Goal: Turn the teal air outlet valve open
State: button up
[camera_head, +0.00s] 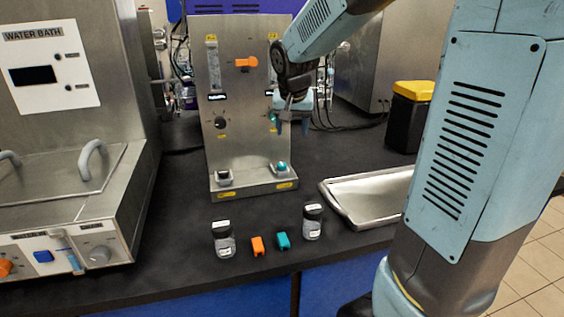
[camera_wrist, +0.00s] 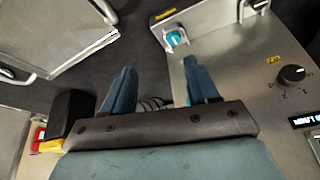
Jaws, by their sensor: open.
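The metal bioreactor panel (camera_head: 235,140) stands upright on the bench. My gripper (camera_head: 294,122) is open and empty, pointing down at the panel's right side. In the wrist view, my gripper (camera_wrist: 160,70) has its fingers apart, the right one over the panel's edge. I cannot make out the teal air outlet valve; my arm and gripper cover much of the panel's right half. A small teal part (camera_head: 282,166) sits on the panel's foot, and it also shows in the wrist view (camera_wrist: 176,38).
A black knob (camera_head: 220,122) is on the panel's left half. A metal tray (camera_head: 365,198) lies to the right. Two bottles (camera_head: 224,240) (camera_head: 312,222), an orange block (camera_head: 258,246) and a teal block (camera_head: 283,241) stand in front. A water bath (camera_head: 60,150) is left; a yellow-lidded bin (camera_head: 408,115) right.

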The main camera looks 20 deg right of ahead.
jog(key=w+a+f, duration=0.1)
jog(key=w+f, duration=0.3)
jog(key=w, duration=0.3)
jog(key=m, duration=0.1)
send_near(282, 164)
jog(key=shift+h, duration=0.3)
jog(key=x, duration=0.8)
jog(key=shift+a+f, duration=0.15)
jog(key=shift+a, duration=0.15)
jog(key=c, duration=1)
jog(key=shift+d, duration=0.1)
jog(key=shift+c, duration=0.2)
